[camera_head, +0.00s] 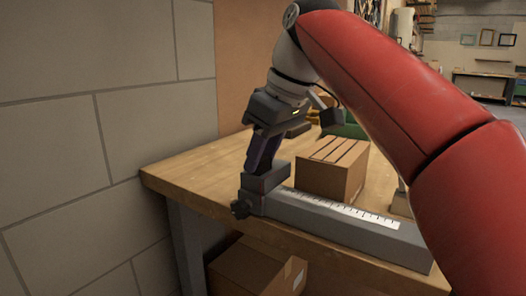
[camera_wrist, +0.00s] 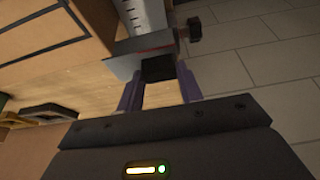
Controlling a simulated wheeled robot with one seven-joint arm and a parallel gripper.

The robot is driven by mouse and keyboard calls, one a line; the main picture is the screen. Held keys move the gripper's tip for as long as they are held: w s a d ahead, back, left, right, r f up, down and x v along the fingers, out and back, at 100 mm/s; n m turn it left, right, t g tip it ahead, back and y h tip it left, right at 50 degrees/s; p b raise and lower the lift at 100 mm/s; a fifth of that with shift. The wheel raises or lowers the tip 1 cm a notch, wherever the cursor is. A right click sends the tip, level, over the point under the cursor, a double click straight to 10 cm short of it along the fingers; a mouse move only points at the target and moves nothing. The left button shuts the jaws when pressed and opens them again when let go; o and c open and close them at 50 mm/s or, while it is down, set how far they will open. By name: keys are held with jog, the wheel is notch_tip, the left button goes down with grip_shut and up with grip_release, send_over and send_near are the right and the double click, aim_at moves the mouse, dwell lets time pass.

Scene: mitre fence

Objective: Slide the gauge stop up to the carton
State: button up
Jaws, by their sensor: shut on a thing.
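The gauge stop (camera_head: 268,181) is a dark grey block with a side knob, seated on the left end of the grey fence rail (camera_head: 345,226), which carries a white ruled scale. My gripper (camera_head: 262,160) is above it, its purple fingers closed on the stop's black tab, seen in the wrist view (camera_wrist: 158,68). The brown carton (camera_head: 326,178) stands on the bench behind the rail, right of the stop; it fills the upper left of the wrist view (camera_wrist: 55,30). The stop and carton look close in both views; I cannot tell the exact gap.
The wooden bench (camera_head: 190,172) has bare top to the left and behind. A block wall (camera_head: 60,130) stands at the left. Another cardboard box (camera_head: 255,268) is below the bench. A green item (camera_head: 350,129) sits behind the carton.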

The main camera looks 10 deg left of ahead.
grip_shut()
jog(key=shift+s+d+b, duration=0.15)
jog(key=shift+s+d, duration=0.1)
jog(key=shift+d, duration=0.35)
jog(key=shift+s+d+b, duration=0.15)
jog(key=shift+s+d, duration=0.1)
jog(key=shift+d, duration=0.35)
jog(key=o, duration=1.1)
grip_release()
jog(key=p+v, duration=0.2)
jog(key=v, duration=0.5)
jog(key=shift+r, duration=0.35)
jog(key=shift+s+d, duration=0.1)
